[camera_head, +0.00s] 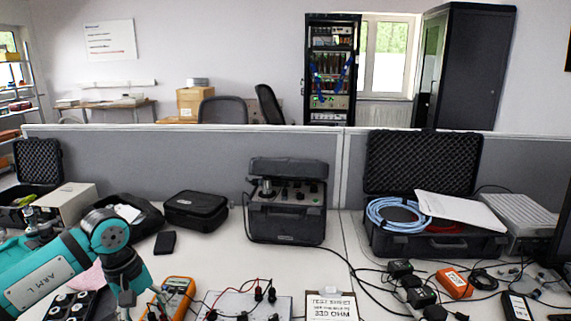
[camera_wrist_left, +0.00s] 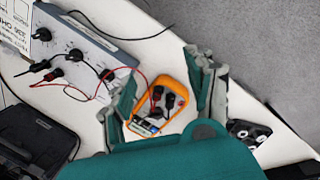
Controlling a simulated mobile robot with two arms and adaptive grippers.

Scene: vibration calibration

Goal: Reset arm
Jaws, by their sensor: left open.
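My left arm comes in from the left in the head view, teal and dark grey. Its gripper (camera_head: 133,298) hangs low over the table's near edge, just left of the orange multimeter (camera_head: 176,292). In the left wrist view, my left gripper (camera_wrist_left: 163,72) is open with its two fingers spread. The multimeter (camera_wrist_left: 166,92) shows in the gap between them, with black plugs in it. I see nothing held, and cannot tell the height of the fingers above the table. My right gripper is in neither view.
A clipboard (camera_head: 331,306) lies at the front centre. A black calibrator case (camera_head: 287,215) and an open case with blue cable (camera_head: 385,244) stand behind. Clear white table (camera_head: 215,258) lies between.

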